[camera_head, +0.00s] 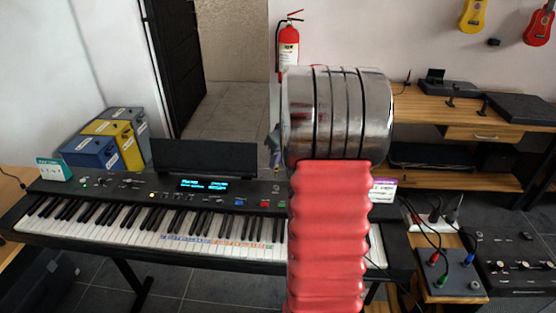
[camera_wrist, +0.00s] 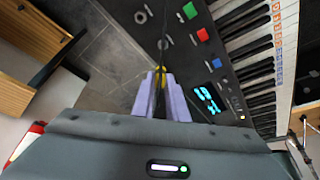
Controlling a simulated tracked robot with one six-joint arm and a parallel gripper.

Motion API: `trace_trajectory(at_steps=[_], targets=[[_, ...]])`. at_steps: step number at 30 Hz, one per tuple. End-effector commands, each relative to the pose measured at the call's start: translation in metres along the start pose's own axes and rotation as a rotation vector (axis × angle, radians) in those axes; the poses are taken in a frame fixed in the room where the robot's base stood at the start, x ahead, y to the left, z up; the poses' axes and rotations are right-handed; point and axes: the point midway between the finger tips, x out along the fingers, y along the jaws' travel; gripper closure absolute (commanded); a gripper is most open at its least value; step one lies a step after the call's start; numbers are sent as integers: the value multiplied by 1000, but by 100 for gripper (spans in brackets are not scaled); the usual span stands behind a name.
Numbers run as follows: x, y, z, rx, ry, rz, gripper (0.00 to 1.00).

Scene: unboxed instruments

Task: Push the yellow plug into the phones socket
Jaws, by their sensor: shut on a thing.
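In the wrist view my gripper (camera_wrist: 163,76) has its pale purple fingers shut on the yellow plug (camera_wrist: 160,70). Only a small yellow part shows past the fingertips, with a thin dark cable near it. The plug is over or beside the edge of the black keyboard (camera_wrist: 200,62); I cannot tell the gap. Two round fittings, one nearer (camera_wrist: 165,43) and one farther (camera_wrist: 140,17), are on the keyboard's panel. No label is readable, so I cannot tell which is the phones socket. In the head view my arm hides most of the gripper and the keyboard's right end.
Blue and yellow box files (camera_head: 92,151) stand behind the keyboard's left end. A wooden desk (camera_head: 430,108) is behind.

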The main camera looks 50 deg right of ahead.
Motion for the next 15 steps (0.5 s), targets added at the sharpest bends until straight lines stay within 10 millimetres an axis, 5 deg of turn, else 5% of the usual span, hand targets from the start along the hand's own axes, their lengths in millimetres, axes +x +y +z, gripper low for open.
trace_trajectory(at_steps=[15], targets=[[17, 0, 7, -1, -1, 0, 100]])
